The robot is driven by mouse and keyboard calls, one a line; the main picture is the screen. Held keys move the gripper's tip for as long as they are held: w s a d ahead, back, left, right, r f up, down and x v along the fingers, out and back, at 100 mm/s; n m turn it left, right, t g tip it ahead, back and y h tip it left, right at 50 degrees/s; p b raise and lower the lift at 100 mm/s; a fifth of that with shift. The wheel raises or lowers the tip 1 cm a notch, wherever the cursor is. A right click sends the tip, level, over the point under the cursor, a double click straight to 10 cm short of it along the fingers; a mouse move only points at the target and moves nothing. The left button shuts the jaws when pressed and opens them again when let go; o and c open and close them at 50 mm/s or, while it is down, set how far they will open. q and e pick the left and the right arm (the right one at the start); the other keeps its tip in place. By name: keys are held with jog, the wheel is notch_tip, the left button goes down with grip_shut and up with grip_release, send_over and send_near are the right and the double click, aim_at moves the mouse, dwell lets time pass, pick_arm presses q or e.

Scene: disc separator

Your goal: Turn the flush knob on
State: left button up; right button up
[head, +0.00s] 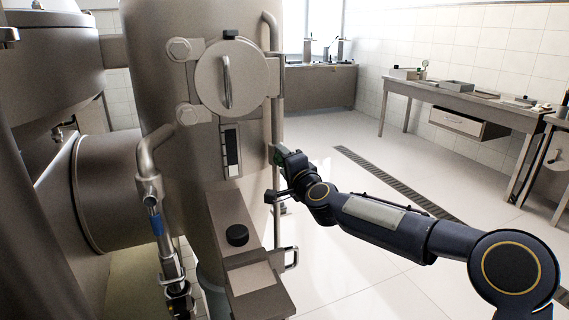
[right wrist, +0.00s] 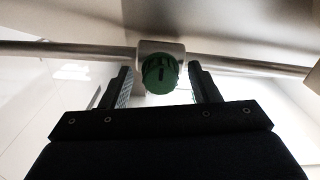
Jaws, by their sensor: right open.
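A round green knob (right wrist: 160,74) with a dark mark on its face sits on a light square fitting (right wrist: 161,49) on a thin horizontal pipe in the right wrist view. I take it to be the flush knob. In the head view a bit of green (head: 277,154) shows by the vertical pipe, mostly hidden by my right gripper (head: 279,173). The right gripper's two fingers (right wrist: 161,82) are open, one on each side of the knob in the picture, with a visible gap on both sides. Neither finger appears to touch it. My left gripper is not in view.
The large steel separator (head: 180,85) with a round hatch (head: 231,77) stands left of my right arm. A sloping panel with a black knob (head: 237,235) juts out below. A steel table (head: 461,95) stands at the back right. The floor on the right is open.

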jog(key=b+v, duration=0.1)
jog(key=v, duration=0.7)
jog(key=shift+w, duration=0.1)
jog(key=s+d+f+n+g+h, duration=0.1)
jog(key=s+d+f+n+g, duration=0.4)
jog(key=s, duration=0.9)
jog(key=s+d+f+n+g+h, duration=0.15)
jog(key=s+d+f, duration=0.5)
jog(key=s, duration=0.65)
jog(key=s+d+f+n+g+h, duration=0.1)
jog(key=s+d+f+n+g, duration=0.35)
jog(key=s, duration=0.95)
notch_tip(320, 180, up, 18)
jog(key=m+p, duration=0.1)
jog(key=p, duration=1.9)
jog(key=shift+w+d+r+p, duration=0.15)
jog(key=shift+w+d+p, duration=0.15)
jog(key=shift+d+p, duration=0.1)
